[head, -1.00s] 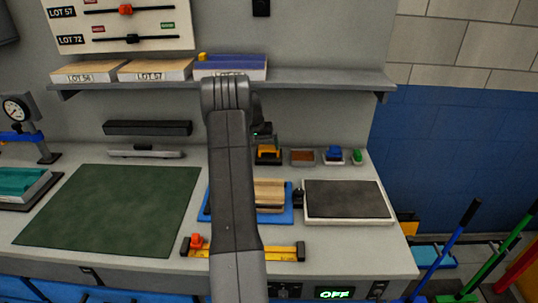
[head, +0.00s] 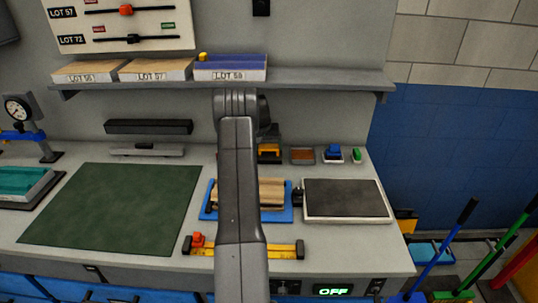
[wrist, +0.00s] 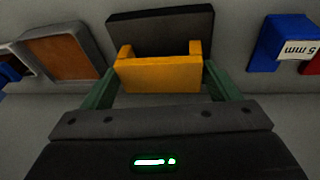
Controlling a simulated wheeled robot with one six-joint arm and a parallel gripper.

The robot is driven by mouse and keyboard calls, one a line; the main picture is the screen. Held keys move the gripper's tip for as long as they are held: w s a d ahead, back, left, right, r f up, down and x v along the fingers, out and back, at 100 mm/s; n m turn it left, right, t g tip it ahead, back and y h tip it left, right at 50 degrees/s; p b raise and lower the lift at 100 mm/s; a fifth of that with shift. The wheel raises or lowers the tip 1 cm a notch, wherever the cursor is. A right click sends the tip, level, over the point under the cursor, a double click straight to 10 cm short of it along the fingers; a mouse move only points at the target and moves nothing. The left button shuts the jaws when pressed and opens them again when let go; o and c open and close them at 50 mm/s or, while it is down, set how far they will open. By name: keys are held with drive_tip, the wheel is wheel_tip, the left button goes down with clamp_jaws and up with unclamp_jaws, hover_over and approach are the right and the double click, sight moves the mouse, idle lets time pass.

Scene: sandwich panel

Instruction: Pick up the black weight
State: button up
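The black weight (wrist: 158,30) is a dark block with a yellow handle (wrist: 160,75), seen at the top middle of the wrist view. In the head view its yellow handle (head: 269,149) shows at the back of the bench, and my arm partly hides it. My gripper (wrist: 160,76) has green fingers spread wide, one on each side of the handle. The handle lies between the fingertips; I cannot tell whether they touch it. In the head view my arm hides the gripper.
A brown-filled tray (wrist: 68,52) stands left of the weight and a blue block (wrist: 283,42) right of it. In the head view a shelf (head: 330,79) hangs above. A blue tray with wooden pieces (head: 285,215) and a grey-topped panel (head: 345,198) lie in front.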

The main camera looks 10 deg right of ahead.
drive_tip(key=c, duration=0.7)
drive_tip(key=shift+w+r, duration=0.15)
drive_tip(key=shift+c, duration=1.4)
